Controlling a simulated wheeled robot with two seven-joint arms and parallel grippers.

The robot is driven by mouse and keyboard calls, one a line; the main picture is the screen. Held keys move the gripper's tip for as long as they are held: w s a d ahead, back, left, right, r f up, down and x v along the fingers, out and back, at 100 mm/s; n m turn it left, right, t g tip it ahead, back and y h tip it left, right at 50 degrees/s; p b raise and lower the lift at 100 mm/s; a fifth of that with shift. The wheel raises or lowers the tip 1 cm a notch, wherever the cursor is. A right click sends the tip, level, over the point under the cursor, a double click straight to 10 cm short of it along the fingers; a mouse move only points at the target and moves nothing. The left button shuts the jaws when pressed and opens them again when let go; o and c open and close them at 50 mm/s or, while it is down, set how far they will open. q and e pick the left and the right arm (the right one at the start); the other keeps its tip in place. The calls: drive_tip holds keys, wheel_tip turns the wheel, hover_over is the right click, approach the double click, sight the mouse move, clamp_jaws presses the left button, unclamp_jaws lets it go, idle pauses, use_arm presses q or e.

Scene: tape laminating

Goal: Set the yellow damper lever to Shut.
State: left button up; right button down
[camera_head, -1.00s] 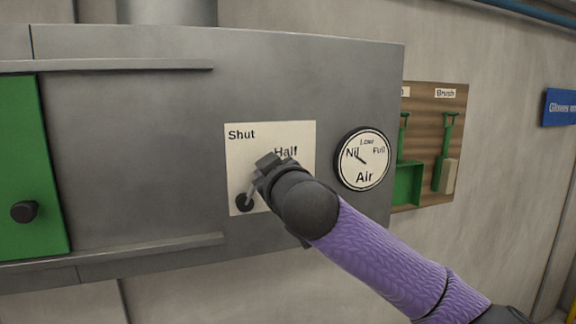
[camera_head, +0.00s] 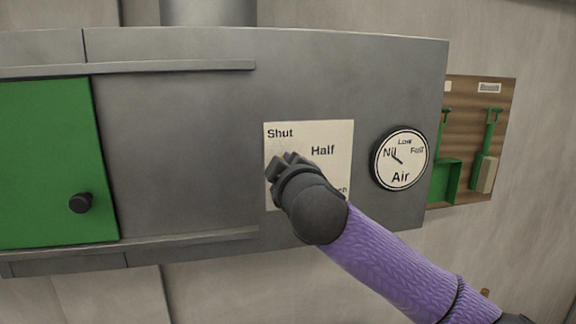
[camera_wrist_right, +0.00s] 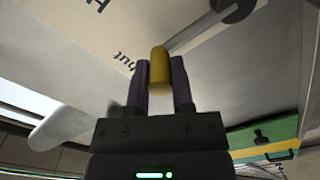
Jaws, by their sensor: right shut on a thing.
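The yellow lever grip (camera_wrist_right: 159,72) sits between the two fingers of my right gripper (camera_head: 284,164) in the right wrist view. Its metal rod (camera_wrist_right: 195,32) runs to a dark round pivot (camera_wrist_right: 236,8) at the upper right. In the head view my right gripper is at the left part of the cream label plate (camera_head: 338,132), just below the word "Shut" (camera_head: 280,133). The word "Half" (camera_head: 322,150) is to its right. The gripper and wrist hide the lever and pivot in the head view. My left gripper is not in view.
A round Air gauge (camera_head: 400,160) is right of the plate on the grey metal housing (camera_head: 190,140). A green door (camera_head: 50,160) with a black knob (camera_head: 80,203) is at the left. A wooden tool board (camera_head: 470,140) hangs on the wall at the right.

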drive_tip(key=shift+c, duration=2.4)
unclamp_jaws()
drive_tip(key=shift+s+f, duration=0.15)
drive_tip(key=shift+s, duration=0.2)
drive_tip(key=s+d+b, duration=0.1)
drive_tip(key=s+b, duration=0.3)
drive_tip(key=s, duration=0.5)
drive_tip(key=shift+d, duration=0.4)
